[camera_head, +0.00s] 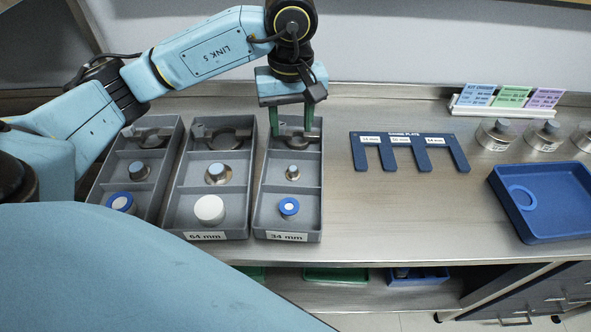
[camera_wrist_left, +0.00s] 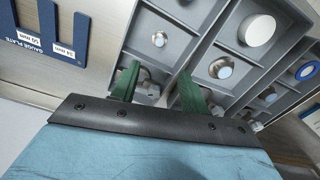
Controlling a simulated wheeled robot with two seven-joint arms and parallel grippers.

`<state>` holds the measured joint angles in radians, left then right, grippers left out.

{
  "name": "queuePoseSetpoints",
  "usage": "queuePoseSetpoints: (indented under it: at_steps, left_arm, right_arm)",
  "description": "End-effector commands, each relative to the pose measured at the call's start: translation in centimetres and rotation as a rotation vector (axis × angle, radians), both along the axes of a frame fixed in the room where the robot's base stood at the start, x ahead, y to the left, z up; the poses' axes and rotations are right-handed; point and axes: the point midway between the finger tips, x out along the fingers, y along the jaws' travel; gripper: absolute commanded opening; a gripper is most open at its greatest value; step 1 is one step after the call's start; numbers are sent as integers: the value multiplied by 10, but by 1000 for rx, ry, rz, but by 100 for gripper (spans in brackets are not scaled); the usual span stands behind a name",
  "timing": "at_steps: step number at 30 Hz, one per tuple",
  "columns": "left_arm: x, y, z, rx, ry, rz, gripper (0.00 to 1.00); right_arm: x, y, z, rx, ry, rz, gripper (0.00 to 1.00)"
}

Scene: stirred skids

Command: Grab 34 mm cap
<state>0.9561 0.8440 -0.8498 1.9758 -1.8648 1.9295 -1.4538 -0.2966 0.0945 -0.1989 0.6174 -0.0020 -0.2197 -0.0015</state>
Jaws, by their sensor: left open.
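The grey tray labelled 34 mm (camera_head: 287,237) has three compartments. Its middle one holds a small silver piece with a round top (camera_head: 292,172), also seen in the left wrist view (camera_wrist_left: 159,39). Its front one holds a small blue-rimmed white disc (camera_head: 289,207). I cannot tell for certain which is the cap. The back compartment holds a metal clamp-like part (camera_wrist_left: 148,90), partly hidden by my gripper. My left gripper (camera_head: 291,133) points down over that back compartment, its green fingers apart, with nothing clearly held between them. My right gripper is not in view.
Left stand the 64 mm tray (camera_head: 204,236), holding a white disc (camera_head: 209,209), and another similar tray (camera_head: 100,190). Right lie a blue slotted gauge plate (camera_head: 408,139), a blue tray (camera_head: 555,228) with a ring, and several metal jars (camera_head: 494,136). The bench between is clear.

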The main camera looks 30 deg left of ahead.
Motion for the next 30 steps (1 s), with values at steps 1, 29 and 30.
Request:
queuePoseSetpoints:
  at_steps: [1,29,30]
  left_arm:
    - [-1,0,-11,2,6,0,45]
    - [-1,-3,-123,-5,1,3,45]
    - [-1,-3,-124,-4,0,3,45]
  right_arm:
    - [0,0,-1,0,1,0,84]
    - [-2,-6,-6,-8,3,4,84]
    - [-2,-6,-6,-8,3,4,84]
